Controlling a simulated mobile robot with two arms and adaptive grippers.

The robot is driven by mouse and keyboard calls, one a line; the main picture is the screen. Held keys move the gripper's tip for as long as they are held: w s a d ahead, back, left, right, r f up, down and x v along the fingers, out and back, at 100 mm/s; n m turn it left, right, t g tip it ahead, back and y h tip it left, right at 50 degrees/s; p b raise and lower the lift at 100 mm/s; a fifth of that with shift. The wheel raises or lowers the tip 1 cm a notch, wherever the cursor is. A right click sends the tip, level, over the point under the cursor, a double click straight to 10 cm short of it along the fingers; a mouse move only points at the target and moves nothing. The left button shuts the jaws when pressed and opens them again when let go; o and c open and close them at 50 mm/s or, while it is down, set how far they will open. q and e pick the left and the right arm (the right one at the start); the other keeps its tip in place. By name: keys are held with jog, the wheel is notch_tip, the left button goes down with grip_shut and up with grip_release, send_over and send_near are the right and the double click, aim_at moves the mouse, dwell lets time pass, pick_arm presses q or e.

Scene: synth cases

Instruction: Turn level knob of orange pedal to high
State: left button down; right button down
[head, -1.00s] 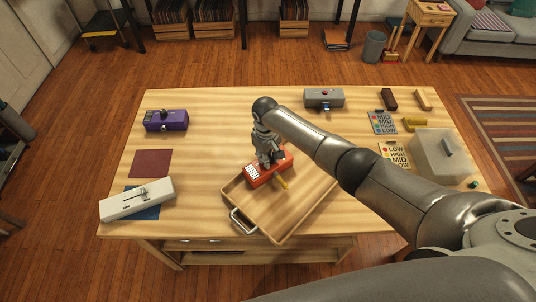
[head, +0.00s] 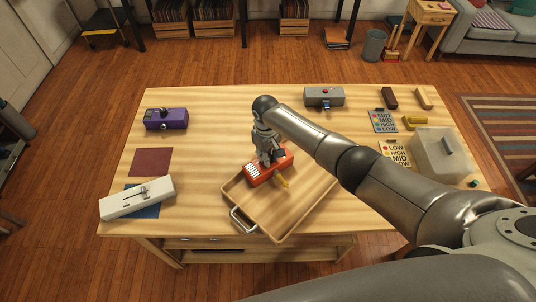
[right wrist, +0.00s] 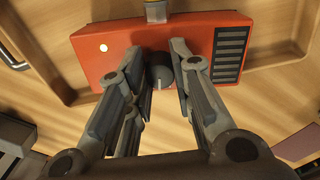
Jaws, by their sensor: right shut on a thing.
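The orange pedal (head: 262,176) lies in the wooden tray (head: 290,208) at the middle of the table. In the right wrist view the pedal (right wrist: 196,52) shows a white dot, a dark striped pad and one dark round knob (right wrist: 161,72) with a pale pointer line toward the bottom of the picture. My right gripper (head: 272,160) is over the pedal. The knob's level markings cannot be read. My left gripper is not in view.
A purple pedal (head: 166,119), a white pedal (head: 137,199) and a grey pedal (head: 323,97) stand around the tray.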

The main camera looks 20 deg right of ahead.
jog(key=c, duration=1.2)
grip_release()
jog(key=shift+r, duration=0.1)
notch_tip(320, 180, up, 12)
jog(key=shift+a, duration=0.2)
jog(key=shift+s, duration=0.1)
